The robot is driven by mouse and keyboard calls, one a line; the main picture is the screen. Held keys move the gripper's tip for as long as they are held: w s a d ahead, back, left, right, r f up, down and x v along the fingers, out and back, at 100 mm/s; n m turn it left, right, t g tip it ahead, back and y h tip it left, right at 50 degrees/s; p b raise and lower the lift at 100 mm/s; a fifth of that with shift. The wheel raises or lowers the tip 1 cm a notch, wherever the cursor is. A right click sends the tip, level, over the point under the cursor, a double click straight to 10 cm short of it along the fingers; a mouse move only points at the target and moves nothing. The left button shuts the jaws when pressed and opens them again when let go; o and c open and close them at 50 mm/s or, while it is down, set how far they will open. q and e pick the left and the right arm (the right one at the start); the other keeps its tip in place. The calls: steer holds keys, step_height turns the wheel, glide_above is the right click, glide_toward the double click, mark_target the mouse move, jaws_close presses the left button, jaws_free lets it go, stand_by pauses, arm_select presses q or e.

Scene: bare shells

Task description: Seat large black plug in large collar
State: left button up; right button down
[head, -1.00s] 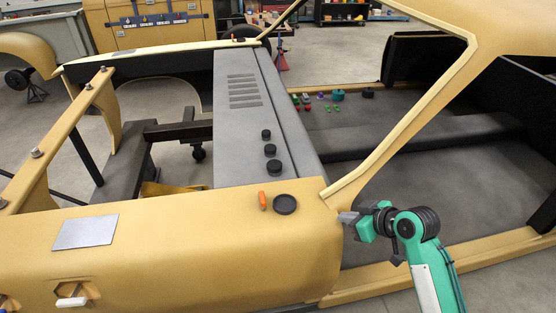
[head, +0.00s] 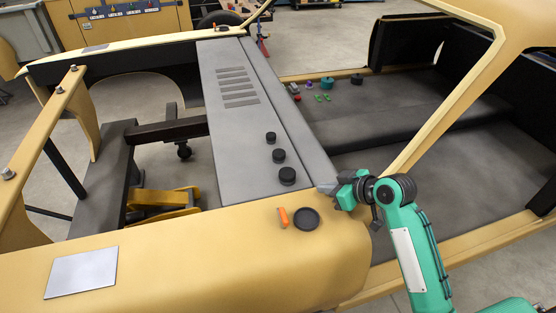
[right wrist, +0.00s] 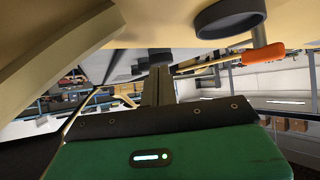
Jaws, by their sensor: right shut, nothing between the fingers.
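Three black round pieces of growing size stand in a row on the grey cowl panel; the largest (head: 287,175) is nearest. I cannot tell whether they are plugs or collars. A wide black round piece with a raised rim (head: 306,218) lies on the yellow fender; in the right wrist view it is a dark ring (right wrist: 230,18). Another black cylinder (head: 357,79) stands on the dark floor inside the shell. My right gripper (head: 325,187) is shut and empty, right of the largest cowl piece and apart from it. My left gripper is out of view.
An orange-handled tool (head: 283,218) lies beside the rimmed piece. A teal round piece (head: 327,83) and several small coloured parts lie inside the shell. The yellow windscreen pillar (head: 440,105) slants up behind my right arm. A grey plate (head: 82,272) lies on the fender.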

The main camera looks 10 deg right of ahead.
mark_target(282, 170)
steer(key=shift+w+a, duration=0.35)
steer(key=shift+w, duration=0.1)
steer(key=shift+w+a+r+p, duration=0.2)
steer(key=shift+w+p, duration=0.15)
steer(key=shift+p, duration=0.05)
steer(key=w, duration=0.1)
steer(key=w+a+p, duration=0.2)
steer(key=shift+w+a+r, duration=0.15)
steer(key=shift+a+r, duration=0.05)
steer(key=shift+r, duration=0.05)
steer(key=w+a, duration=0.1)
steer(key=w+a+p, duration=0.1)
steer(key=w, duration=0.1)
steer(key=shift+w+a+f+p, duration=0.15)
steer(key=shift+w+p, duration=0.15)
steer(key=shift+w+a+f+p, duration=0.25)
steer(key=shift+w+a+p, duration=0.2)
steer(key=shift+w+p, duration=0.2)
steer(key=shift+f, duration=0.2)
steer(key=shift+s+d+f, duration=0.1)
steer(key=shift+d+f, duration=0.05)
steer(key=shift+f, duration=0.35)
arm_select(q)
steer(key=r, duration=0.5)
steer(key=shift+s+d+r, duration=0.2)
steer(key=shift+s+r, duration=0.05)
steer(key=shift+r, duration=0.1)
arm_select(e)
steer(key=shift+f, duration=0.1)
